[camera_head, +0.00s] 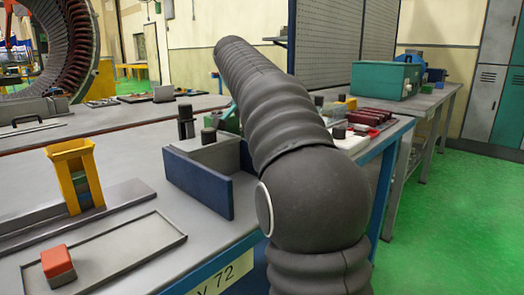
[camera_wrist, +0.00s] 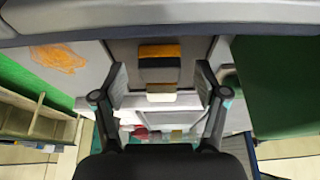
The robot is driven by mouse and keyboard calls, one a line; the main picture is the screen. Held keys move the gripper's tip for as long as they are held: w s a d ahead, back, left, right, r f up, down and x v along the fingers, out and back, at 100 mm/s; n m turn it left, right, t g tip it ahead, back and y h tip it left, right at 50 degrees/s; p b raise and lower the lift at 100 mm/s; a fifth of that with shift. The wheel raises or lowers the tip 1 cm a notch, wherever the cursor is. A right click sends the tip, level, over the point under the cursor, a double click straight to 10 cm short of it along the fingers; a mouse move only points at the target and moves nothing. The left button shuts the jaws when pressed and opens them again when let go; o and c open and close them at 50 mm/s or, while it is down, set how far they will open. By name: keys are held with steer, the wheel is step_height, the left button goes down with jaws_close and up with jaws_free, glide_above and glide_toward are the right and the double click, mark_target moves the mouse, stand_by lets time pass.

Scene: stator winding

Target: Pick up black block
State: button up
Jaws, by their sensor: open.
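In the wrist view, my gripper (camera_wrist: 161,80) is open, with one dark finger at each side. Between the fingers, in the picture, is a stepped or stacked piece with orange, black and pale bands; its dark band, perhaps a black block (camera_wrist: 159,74), lies near the middle. I cannot tell how far it is from the fingers, and no contact shows. In the head view, my dark ribbed arm reaches away over the bench and hides my gripper. A black upright block (camera_head: 186,128) stands behind the blue angled fixture (camera_head: 198,183); I cannot tell whether it is the same piece.
A yellow fixture (camera_head: 76,176) stands on the bench at left. An orange-red block (camera_head: 57,262) sits in a shallow tray (camera_head: 128,256) at the front. A green box (camera_head: 384,80) stands on the far bench at right. Green floor (camera_head: 452,225) lies open to the right.

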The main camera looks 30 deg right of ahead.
steer(key=c, duration=1.2)
steer(key=shift+r, duration=0.1)
steer(key=shift+c, duration=0.2)
